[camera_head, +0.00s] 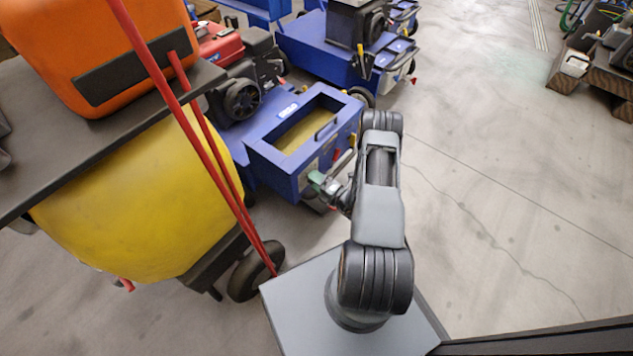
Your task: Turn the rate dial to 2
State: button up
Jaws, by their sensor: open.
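The blue aerator (262,158) with an open hopper stands left of my arm. A pale panel and a small green part (316,177) show on its near right side. I cannot make out the rate dial or its numbers; the gripper and the small size hide them. My gripper (325,188) is at that panel, close to the green part. It is open, with nothing seen between its fingers. I cannot tell whether it touches the panel.
A yellow tank (140,205) on a wheeled cart and an orange container (95,50) fill the left. Red bars (190,125) cross in front. Another blue machine (315,48) stands behind. The floor (500,190) on the right is clear.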

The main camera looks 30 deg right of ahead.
jog(key=p+v, duration=0.3)
jog(key=v, duration=1.1)
